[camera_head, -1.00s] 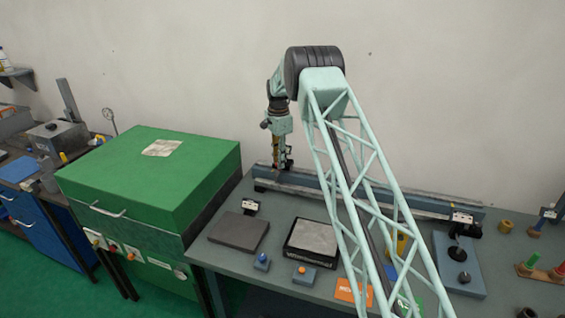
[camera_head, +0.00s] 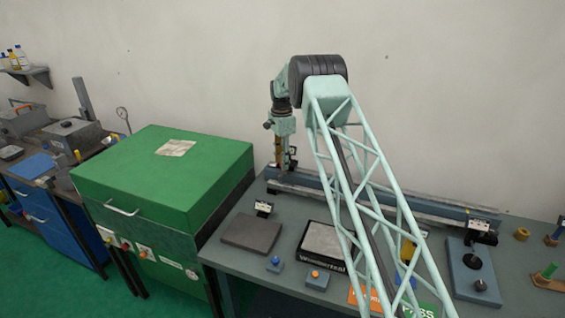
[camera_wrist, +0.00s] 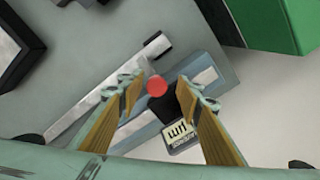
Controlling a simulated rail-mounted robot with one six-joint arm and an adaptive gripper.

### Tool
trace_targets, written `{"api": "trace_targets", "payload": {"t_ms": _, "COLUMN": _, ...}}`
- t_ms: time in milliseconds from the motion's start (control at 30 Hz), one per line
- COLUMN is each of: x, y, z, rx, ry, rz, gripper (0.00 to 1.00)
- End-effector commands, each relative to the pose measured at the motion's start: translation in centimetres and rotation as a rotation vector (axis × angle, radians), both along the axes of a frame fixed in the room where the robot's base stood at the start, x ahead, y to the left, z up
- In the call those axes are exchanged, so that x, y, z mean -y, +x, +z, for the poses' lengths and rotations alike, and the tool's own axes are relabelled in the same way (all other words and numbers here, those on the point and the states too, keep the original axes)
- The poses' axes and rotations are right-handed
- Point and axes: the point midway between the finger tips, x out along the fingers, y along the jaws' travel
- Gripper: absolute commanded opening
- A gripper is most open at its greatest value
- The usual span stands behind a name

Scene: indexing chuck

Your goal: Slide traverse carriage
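The traverse rail (camera_head: 400,200) runs along the back of the bench, a long blue-grey bar. My gripper (camera_head: 287,168) hangs at its left end, pointing down. In the wrist view a red round knob (camera_wrist: 157,86) on a dark carriage block (camera_wrist: 166,106) sits over the rail (camera_wrist: 205,78). My gripper (camera_wrist: 157,92) is open there, with one tan-padded finger on each side of the knob. Gaps show between the knob and both fingers. I cannot tell the fingertips' height relative to the knob. In the head view the gripper hides the carriage.
A green cabinet (camera_head: 165,175) stands left of the bench. On the bench are a dark plate (camera_head: 251,233), a framed block (camera_head: 324,240), a blue button (camera_head: 275,262) and an orange button (camera_head: 316,277). A plate with black knobs (camera_head: 473,265) lies at the right.

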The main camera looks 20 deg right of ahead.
Motion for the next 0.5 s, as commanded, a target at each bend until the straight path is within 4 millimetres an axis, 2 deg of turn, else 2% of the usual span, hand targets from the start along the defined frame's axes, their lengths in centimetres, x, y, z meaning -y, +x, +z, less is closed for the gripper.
{"api": "trace_targets", "payload": {"t_ms": 300, "x": 0.13, "y": -0.05, "z": 0.12, "rx": -0.001, "ry": 0.000, "rz": -0.001, "gripper": 0.32}}
{"api": "trace_targets", "payload": {"t_ms": 500, "x": 0.14, "y": -0.06, "z": 0.98, "rx": -0.001, "ry": 0.000, "rz": -0.001, "gripper": 0.32}}
